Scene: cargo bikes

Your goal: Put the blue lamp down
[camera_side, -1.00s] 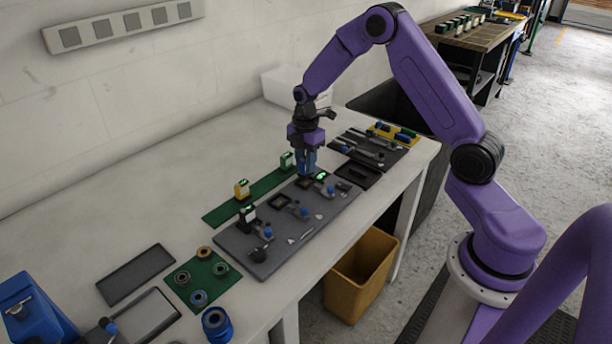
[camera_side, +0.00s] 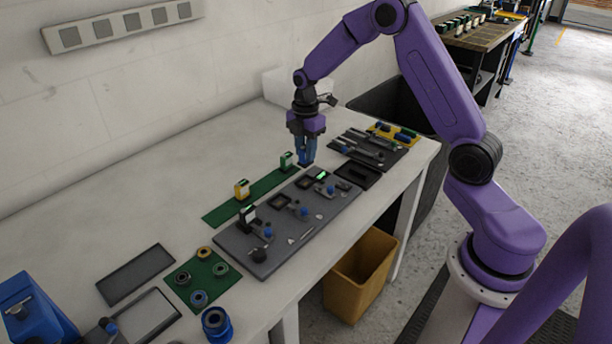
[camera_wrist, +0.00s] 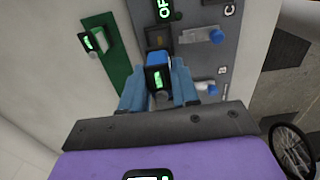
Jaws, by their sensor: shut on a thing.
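The blue lamp (camera_wrist: 157,59) is a small block with a blue top and a dark face with a green lit display. My gripper (camera_wrist: 158,90) is shut on it, one blue finger on each side. In the side view my gripper (camera_side: 305,153) points down and holds the lamp (camera_side: 306,163) over the far right part of the dark grey board (camera_side: 293,232). The board has dark square recesses, one (camera_wrist: 158,38) just beyond the lamp in the wrist view. Whether the lamp touches the board cannot be told.
A green strip (camera_side: 222,213) behind the board bears a yellow-and-white lamp (camera_side: 242,190) and a green lamp (camera_side: 286,161). A black-and-white lamp (camera_side: 248,213) stands on the board's left part. Blue-knobbed clamps (camera_side: 305,212) stick up from the board. The table (camera_side: 130,200) is bare behind.

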